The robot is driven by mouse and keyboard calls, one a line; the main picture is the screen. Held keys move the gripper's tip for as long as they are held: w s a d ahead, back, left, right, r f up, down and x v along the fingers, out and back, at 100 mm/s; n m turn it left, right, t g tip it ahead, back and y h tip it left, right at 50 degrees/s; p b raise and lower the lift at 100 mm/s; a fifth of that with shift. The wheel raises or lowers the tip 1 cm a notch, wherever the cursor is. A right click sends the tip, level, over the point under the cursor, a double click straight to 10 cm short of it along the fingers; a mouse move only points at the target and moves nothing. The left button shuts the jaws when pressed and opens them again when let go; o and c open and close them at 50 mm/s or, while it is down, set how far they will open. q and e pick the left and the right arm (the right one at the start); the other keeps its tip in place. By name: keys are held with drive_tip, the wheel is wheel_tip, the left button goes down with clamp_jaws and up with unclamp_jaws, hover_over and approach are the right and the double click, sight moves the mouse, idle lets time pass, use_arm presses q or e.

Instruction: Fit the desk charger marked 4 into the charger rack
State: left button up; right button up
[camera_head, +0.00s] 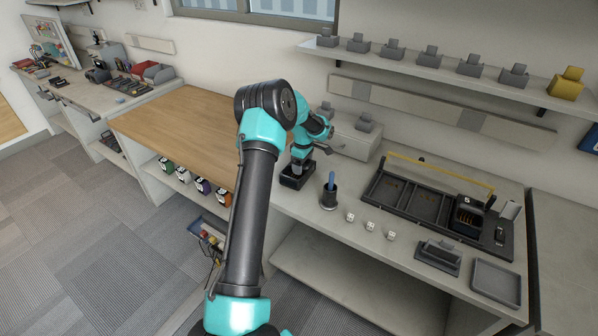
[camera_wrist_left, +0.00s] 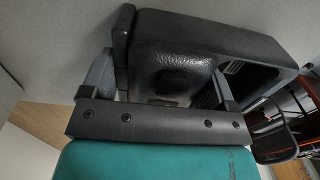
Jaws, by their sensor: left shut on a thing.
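My left gripper (camera_head: 301,158) reaches down over the grey worktop, left of the charger rack. It is shut on a black desk charger (camera_head: 297,176), which is at or just above the worktop; I cannot tell whether it touches. In the left wrist view the gripper's dark fingers (camera_wrist_left: 174,72) stand on either side of the black charger body (camera_wrist_left: 255,48). No number is readable on it. The black charger rack (camera_head: 403,208) lies to the right, with several bays and a yellow bar along its back. A black charger (camera_head: 467,216) sits in its right part; the bays at left look empty. My right gripper is not in view.
A black device (camera_head: 438,255) and a grey tray (camera_head: 497,282) lie in front of the rack. A grey box (camera_head: 352,142) stands behind my gripper.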

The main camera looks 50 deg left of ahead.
use_arm(q)
drive_tip(key=shift+c, duration=1.1)
drive_tip(key=shift+r, duration=0.15)
wheel_tip(320, 180, up, 10)
drive_tip(key=shift+f, duration=0.1)
